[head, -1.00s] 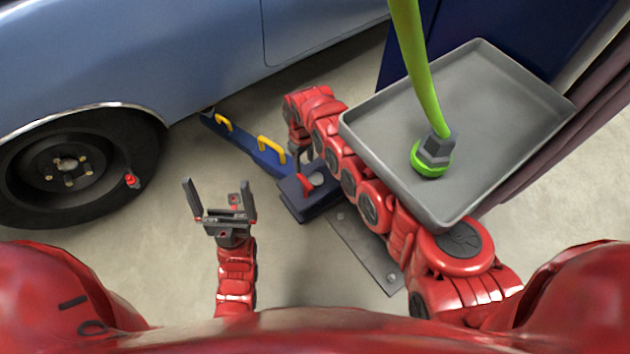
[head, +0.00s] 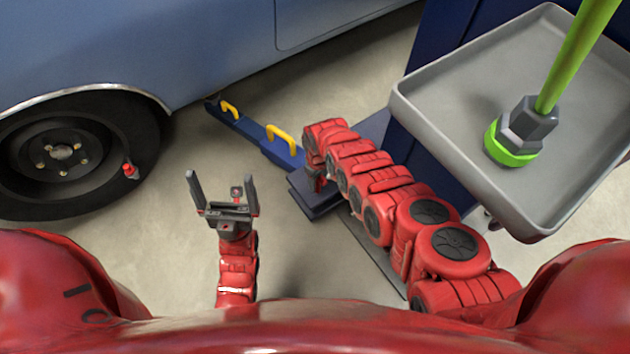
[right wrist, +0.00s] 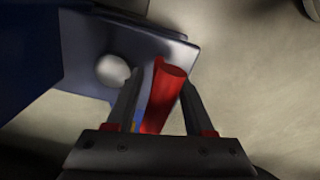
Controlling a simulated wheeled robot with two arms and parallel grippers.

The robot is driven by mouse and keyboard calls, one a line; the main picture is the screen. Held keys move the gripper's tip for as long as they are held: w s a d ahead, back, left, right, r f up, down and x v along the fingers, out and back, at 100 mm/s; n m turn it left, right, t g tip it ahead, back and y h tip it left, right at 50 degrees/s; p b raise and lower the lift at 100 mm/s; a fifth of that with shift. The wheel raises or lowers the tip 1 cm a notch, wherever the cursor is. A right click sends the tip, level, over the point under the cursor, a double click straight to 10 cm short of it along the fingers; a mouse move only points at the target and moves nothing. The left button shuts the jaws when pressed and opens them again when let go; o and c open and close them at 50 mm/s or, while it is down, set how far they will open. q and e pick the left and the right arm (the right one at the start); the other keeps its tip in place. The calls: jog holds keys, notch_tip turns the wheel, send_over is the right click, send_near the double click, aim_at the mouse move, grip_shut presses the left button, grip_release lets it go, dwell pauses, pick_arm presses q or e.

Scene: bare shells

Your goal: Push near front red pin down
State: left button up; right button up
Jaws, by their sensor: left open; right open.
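The red pin (right wrist: 165,95) stands on the dark blue base plate in the right wrist view, next to a round pale knob (right wrist: 113,71). My right gripper (right wrist: 161,82) is open, with one finger on each side of the pin; whether they touch it I cannot tell. In the head view my right arm (head: 370,185) reaches over the blue base (head: 315,203) and hides the pin and most of the gripper. My left gripper (head: 222,190) is open and empty above the floor, left of the base.
A blue lift arm with yellow handles (head: 281,140) runs from the base towards the blue car (head: 190,40). The car's wheel (head: 65,155) is at the left. A grey tray (head: 450,150) with a green-ringed hose fitting (head: 515,135) hangs at the right. Bare floor lies around my left gripper.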

jog(key=shift+f, duration=0.35)
jog(key=shift+r, duration=0.1)
jog(key=shift+c, duration=0.3)
grip_shut()
dwell(0.8)
